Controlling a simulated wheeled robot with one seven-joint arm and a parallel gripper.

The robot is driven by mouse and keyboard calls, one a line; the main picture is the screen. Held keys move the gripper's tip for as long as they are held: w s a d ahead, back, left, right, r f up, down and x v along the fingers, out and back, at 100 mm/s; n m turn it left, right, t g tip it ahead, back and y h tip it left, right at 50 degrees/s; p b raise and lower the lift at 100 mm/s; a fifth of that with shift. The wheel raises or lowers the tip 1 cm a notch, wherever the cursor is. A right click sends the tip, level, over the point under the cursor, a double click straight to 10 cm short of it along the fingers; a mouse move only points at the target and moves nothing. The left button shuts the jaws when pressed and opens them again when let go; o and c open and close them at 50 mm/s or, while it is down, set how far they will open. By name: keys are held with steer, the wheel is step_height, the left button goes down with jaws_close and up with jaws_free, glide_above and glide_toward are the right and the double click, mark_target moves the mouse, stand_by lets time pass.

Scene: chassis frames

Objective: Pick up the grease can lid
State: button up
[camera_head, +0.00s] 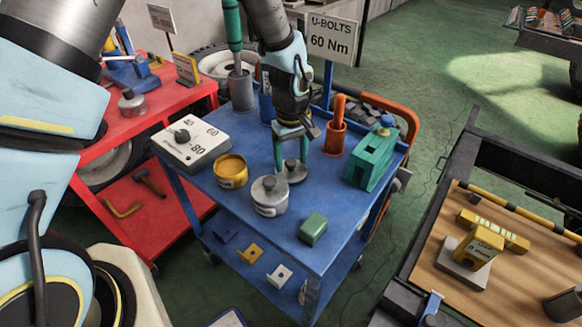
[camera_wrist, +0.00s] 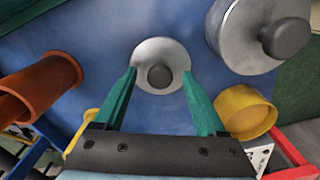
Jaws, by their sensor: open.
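The grease can lid (camera_head: 291,172) is a small grey metal disc with a dark round knob. It appears to lie flat, knob up, on the blue cart top. In the wrist view the lid (camera_wrist: 160,50) is just beyond my fingertips, centred between them. My gripper (camera_head: 291,158) has teal fingers, points down over the lid and is open and empty. Its fingers (camera_wrist: 159,74) show apart in the wrist view. I cannot tell whether they touch the lid. An open can with yellow content (camera_head: 231,169) stands to the left.
A closed grey can (camera_head: 269,197) stands close in front of the lid. A green block (camera_head: 313,229), a green vise-like tool (camera_head: 373,158), an orange cup (camera_head: 335,138) and a white dial box (camera_head: 192,145) are around it. A red cart (camera_head: 150,120) stands left. Bare blue top lies between items.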

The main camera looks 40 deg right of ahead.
jaws_close()
stand_by(0.6)
